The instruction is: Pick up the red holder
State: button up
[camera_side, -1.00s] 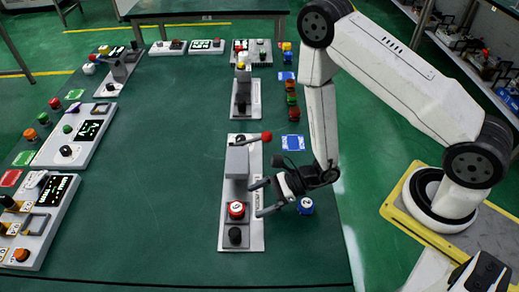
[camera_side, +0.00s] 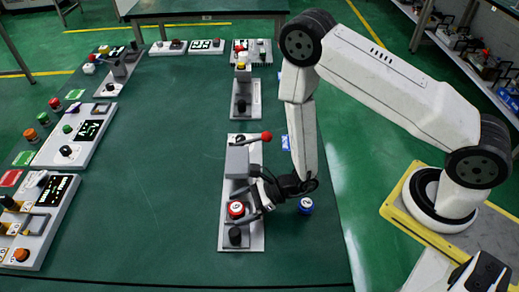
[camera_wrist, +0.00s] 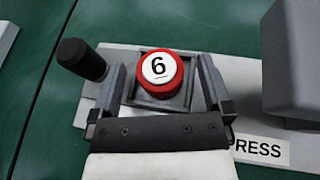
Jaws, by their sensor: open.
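The red holder (camera_side: 236,210) is a short red cylinder with a white top marked 6. It sits in a square dark recess on the grey press plate (camera_side: 228,242). In the wrist view the red holder (camera_wrist: 159,70) lies between and slightly beyond my two open fingers. My gripper (camera_side: 249,203) reaches in from the right, low over the plate, with its fingers on either side of the holder. In the wrist view my gripper (camera_wrist: 165,92) is open, with a visible gap around the holder. I cannot tell whether either finger touches it.
A black knob (camera_wrist: 82,58) stands left of the holder, close to my left finger. The grey press block (camera_wrist: 292,62) with a red-tipped lever (camera_side: 266,136) rises at the other side. A blue holder (camera_side: 305,205) stands on the green table right of the plate.

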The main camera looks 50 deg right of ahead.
aim_at(240, 206)
dwell(0.4)
grip_shut()
jog(key=shift+r, duration=0.1)
jog(key=shift+r, duration=4.95)
